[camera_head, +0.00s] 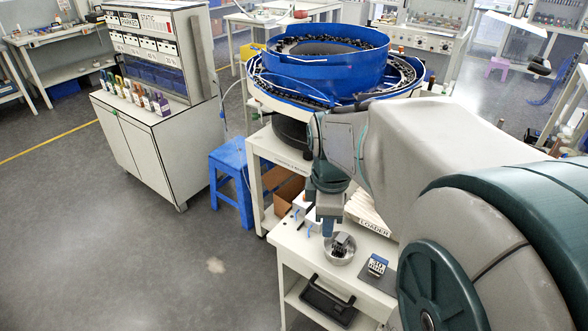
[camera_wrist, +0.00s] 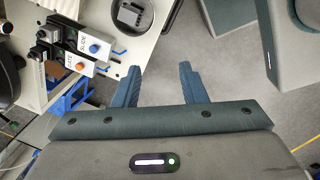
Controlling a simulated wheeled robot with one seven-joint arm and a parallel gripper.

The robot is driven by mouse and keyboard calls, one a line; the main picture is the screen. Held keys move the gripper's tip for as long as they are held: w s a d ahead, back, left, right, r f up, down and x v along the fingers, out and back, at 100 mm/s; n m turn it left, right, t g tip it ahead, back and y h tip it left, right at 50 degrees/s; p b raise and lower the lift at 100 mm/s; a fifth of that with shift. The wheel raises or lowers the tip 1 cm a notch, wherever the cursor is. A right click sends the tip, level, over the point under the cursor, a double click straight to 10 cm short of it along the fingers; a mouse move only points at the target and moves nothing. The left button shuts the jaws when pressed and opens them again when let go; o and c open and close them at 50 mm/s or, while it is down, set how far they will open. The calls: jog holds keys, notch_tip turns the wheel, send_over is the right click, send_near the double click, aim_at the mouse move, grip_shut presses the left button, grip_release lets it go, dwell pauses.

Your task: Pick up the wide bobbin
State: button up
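I cannot make out the wide bobbin for certain in either view. Small copper-brown upright items (camera_head: 431,82) show by the right side of the blue feeder bowl (camera_head: 325,70), too small to identify. My gripper (camera_head: 327,222) points down above the small white table, close to the metal bowl (camera_head: 338,260). In the wrist view my gripper (camera_wrist: 158,72) has its two blue-grey fingers wide apart with nothing between them. The metal bowl shows ahead of the fingers at the top of the wrist view (camera_wrist: 148,18), with a dark grey connector piece (camera_wrist: 130,14) inside.
White boxes with blue and orange knobs (camera_wrist: 88,43) stand left of the fingers. A dark labelled item (camera_head: 377,265) lies right of the metal bowl. A blue stool (camera_head: 231,180) and a white cabinet (camera_head: 150,135) stand left. Open floor (camera_head: 130,255) lies at front left.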

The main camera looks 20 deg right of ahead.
aim_at(342, 237)
jog(key=w+d+f+n+g, duration=0.15)
jog(key=w+d+n, duration=0.45)
jog(key=n, duration=0.6)
jog(key=shift+y, duration=0.4)
jog(key=f, duration=0.4)
jog(key=f+b, duration=0.1)
jog(key=f, duration=0.4)
jog(key=s+d+f, duration=0.1)
jog(key=f, duration=0.4)
jog(key=shift+c, duration=0.4)
jog(key=c, duration=0.6)
